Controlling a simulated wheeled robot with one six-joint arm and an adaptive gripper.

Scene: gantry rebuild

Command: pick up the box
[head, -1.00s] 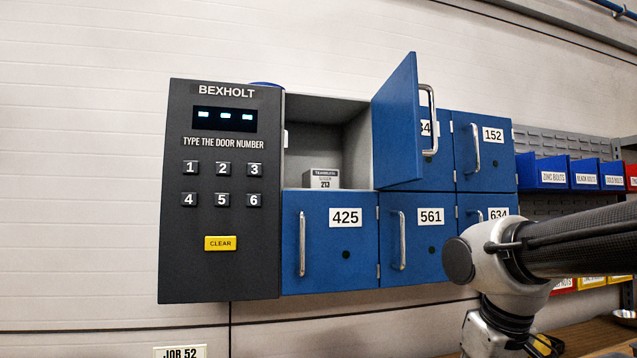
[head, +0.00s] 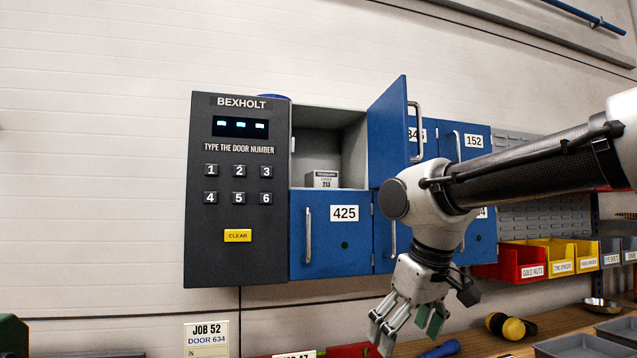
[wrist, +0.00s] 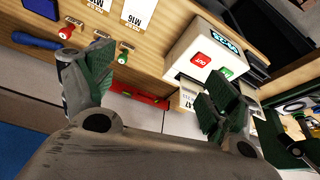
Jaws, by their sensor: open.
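The small grey box (head: 322,179), with a printed label that reads 213, sits inside the open upper compartment of the blue locker. The compartment's blue door (head: 392,130) stands swung out to the right of the opening. My gripper (head: 392,325) is open and empty, low in front of the locker and to the right of and below the box. In the wrist view my gripper (wrist: 155,95) shows its fingers spread wide over the bench area, with nothing between them. The box is not in the wrist view.
A dark keypad panel (head: 235,195) is left of the compartment. Closed doors such as 425 (head: 330,240) lie below it. A white stamping machine (wrist: 205,55) shows in the wrist view.

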